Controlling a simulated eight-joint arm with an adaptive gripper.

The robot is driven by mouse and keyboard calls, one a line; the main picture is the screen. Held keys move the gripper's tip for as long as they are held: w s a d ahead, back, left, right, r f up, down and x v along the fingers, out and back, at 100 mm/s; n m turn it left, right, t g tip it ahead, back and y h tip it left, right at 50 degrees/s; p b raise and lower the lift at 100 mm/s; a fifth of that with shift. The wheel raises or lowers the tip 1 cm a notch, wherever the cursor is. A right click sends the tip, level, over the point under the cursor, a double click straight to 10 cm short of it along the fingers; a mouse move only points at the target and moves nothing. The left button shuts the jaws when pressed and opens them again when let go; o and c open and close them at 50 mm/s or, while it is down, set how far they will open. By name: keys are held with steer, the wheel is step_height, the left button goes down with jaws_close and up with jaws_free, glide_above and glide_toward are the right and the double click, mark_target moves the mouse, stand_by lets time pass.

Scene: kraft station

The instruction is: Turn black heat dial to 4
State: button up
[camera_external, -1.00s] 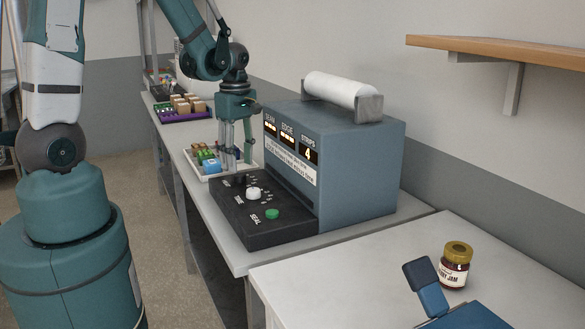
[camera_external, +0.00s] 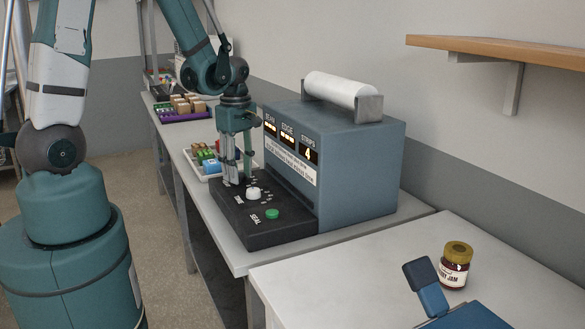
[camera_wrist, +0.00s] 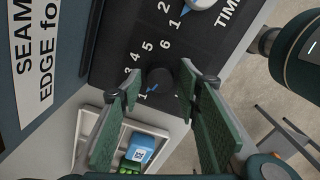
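The black heat dial (camera_wrist: 160,79) sits on the dark control panel (camera_wrist: 112,45), with numbers 1 to 6 around it. Its small blue mark appears to point toward the 1. My gripper (camera_wrist: 162,84) is open, with one green finger on each side of the dial in the wrist view; I cannot tell whether either touches it. In the external view, my gripper (camera_external: 239,182) points down over the far end of the panel, and its fingers largely hide the black dial.
A white dial (camera_external: 253,194) and a green SEAL button (camera_external: 272,214) share the panel. The blue-grey machine body (camera_external: 358,175) rises close to its right. A white tray (camera_wrist: 155,137) of small packs lies beyond the panel.

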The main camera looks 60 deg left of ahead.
steer(key=c, duration=0.6)
steer(key=shift+m+b, duration=0.35)
steer(key=shift+m, duration=0.05)
steer(key=m+b, duration=0.1)
steer(key=m, duration=0.1)
steer(key=shift+f+m+b, duration=0.1)
steer(key=shift+m+b, duration=0.2)
steer(key=m+b, duration=0.2)
steer(key=m, duration=0.2)
steer(key=m+b, duration=0.1)
steer(key=m, duration=0.5)
steer(key=shift+b, duration=0.35)
steer(key=m+b, duration=0.1)
steer(key=m, duration=0.3)
steer(key=shift+m, duration=0.3)
